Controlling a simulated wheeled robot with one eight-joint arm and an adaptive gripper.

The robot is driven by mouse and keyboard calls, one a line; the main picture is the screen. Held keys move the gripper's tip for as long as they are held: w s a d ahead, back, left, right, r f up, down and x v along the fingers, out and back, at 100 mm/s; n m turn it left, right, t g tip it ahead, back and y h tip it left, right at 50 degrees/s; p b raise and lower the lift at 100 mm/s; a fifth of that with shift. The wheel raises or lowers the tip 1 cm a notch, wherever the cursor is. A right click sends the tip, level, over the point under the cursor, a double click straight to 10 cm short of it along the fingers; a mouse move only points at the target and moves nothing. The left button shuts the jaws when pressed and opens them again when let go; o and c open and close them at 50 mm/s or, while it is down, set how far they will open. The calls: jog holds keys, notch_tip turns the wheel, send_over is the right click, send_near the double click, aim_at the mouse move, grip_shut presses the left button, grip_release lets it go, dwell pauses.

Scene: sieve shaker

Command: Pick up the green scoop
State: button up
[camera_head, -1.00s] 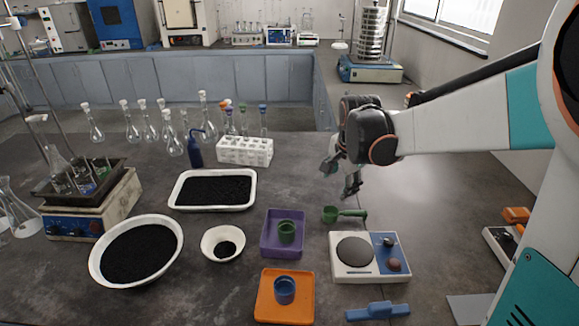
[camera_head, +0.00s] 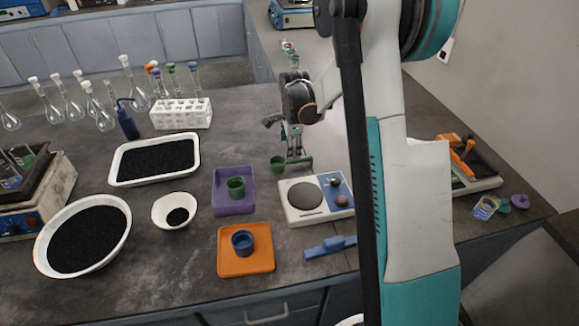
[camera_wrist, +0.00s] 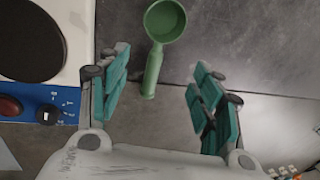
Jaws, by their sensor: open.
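The green scoop (camera_head: 279,163) lies on the dark bench behind the white and blue hotplate. In the wrist view the scoop (camera_wrist: 153,68) shows its round bowl at the top and its handle pointing toward my gripper. My gripper (camera_wrist: 162,92) is open, with one teal finger on each side of the handle's end and clear gaps to both. In the head view my gripper (camera_head: 294,152) hangs down over the handle and partly hides it. The jaws are empty. I cannot tell how high the fingertips are above the bench.
The hotplate (camera_head: 306,201) stands close beside the scoop. A purple tray (camera_head: 220,205) with a green cup and an orange tray (camera_head: 262,262) with a blue cup sit nearby. A white test-tube rack (camera_head: 181,113) stands further back. A blue tool (camera_head: 330,247) lies in front of the hotplate.

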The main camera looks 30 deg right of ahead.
aim_at(289, 161)
jog(key=f+b, duration=0.1)
jog(key=f, duration=0.1)
jog(key=f+b, duration=0.1)
jog(key=f, duration=0.2)
jog(key=w+f+b, duration=0.1)
jog(key=f, duration=0.2)
jog(key=shift+f, duration=0.15)
jog(key=shift+c, duration=0.4)
grip_shut()
